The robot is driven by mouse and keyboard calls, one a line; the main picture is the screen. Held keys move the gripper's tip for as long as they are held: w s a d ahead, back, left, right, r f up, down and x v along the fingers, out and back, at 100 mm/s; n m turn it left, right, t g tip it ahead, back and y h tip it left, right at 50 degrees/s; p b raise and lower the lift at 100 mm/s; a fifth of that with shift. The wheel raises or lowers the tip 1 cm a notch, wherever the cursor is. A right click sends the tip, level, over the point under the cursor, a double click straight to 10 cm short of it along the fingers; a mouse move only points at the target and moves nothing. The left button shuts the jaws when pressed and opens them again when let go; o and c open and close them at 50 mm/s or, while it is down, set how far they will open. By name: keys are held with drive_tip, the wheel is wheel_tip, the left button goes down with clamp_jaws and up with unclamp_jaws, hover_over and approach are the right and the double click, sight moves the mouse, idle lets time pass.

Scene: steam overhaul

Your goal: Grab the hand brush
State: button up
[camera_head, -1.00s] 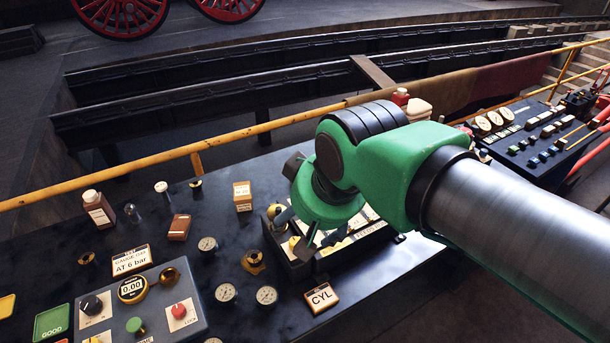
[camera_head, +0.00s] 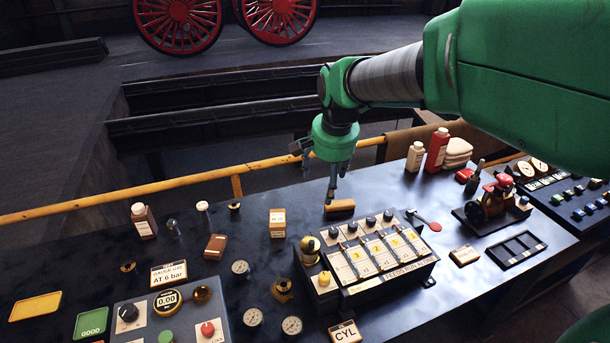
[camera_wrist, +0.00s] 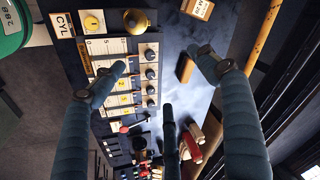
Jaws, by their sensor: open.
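A small brown block, apparently the hand brush (camera_head: 340,209), lies on the dark bench just behind the numbered panel. My gripper (camera_head: 334,190) hangs above it, fingers pointing down, close to its left end. In the wrist view the brown block (camera_wrist: 185,69) lies beyond the fingertips, nearer the right finger. My gripper (camera_wrist: 166,84) is open there, with its fingers spread and nothing between them. The bristles cannot be made out.
The numbered panel (camera_head: 372,256) with knobs stands directly in front of the block. A yellow rail (camera_head: 190,180) runs along the bench's back edge. Bottles (camera_head: 437,150) and a red-topped model (camera_head: 497,196) stand to the right. Gauges and a small box (camera_head: 277,222) are left.

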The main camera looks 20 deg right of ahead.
drive_tip(key=w+d+f+m+g+p, duration=0.1)
drive_tip(key=w+d+f+m+p, duration=0.2)
drive_tip(key=w, duration=0.4)
drive_tip(key=w+d+f+m+g, duration=0.1)
drive_tip(key=w+d+f+m, duration=0.2)
drive_tip(key=w+d+f, duration=0.3)
drive_tip(key=m+g+p, duration=0.1)
drive_tip(key=m+p, duration=0.2)
drive_tip(key=m, duration=0.2)
hover_over(338, 205)
wheel_tip(338, 205, down, 13)
drive_tip(key=shift+s+d+r, duration=0.15)
drive_tip(key=shift+f, duration=4.3)
drive_tip(key=shift+b, duration=0.3)
drive_tip(key=shift+f+b, duration=0.35)
drive_tip(key=shift+f, duration=2.25)
drive_tip(key=shift+c, duration=0.3)
